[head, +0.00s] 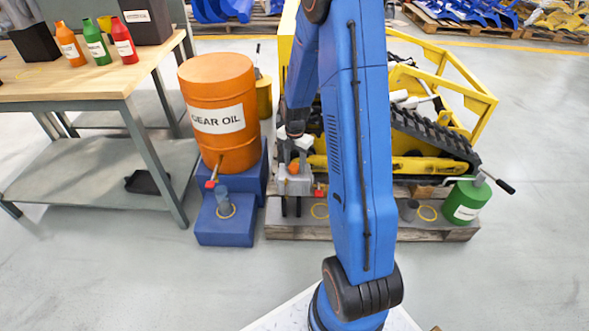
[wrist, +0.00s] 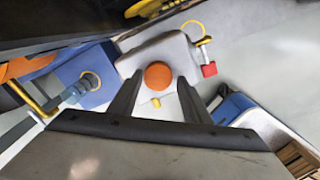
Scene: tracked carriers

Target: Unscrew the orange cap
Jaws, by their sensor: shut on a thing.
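The orange cap (wrist: 158,76) sits on top of a grey tank (wrist: 158,48) and shows round from above in the wrist view. In the head view the cap (head: 295,167) is a small orange patch by the front of my arm, with the grey tank (head: 294,187) under it. My gripper (wrist: 159,80) has one dark finger on each side of the cap and is shut on it. In the head view my gripper (head: 295,152) is partly hidden by its own links. A small yellow part (wrist: 156,101) lies between the fingers, below the cap.
An orange gear oil drum (head: 217,110) stands on a blue stand left of the tank. A red-ended spout (wrist: 208,70) sticks out of the tank's side. A yellow tracked carrier (head: 420,110) is behind, and a green can (head: 466,203) stands right. The front floor is clear.

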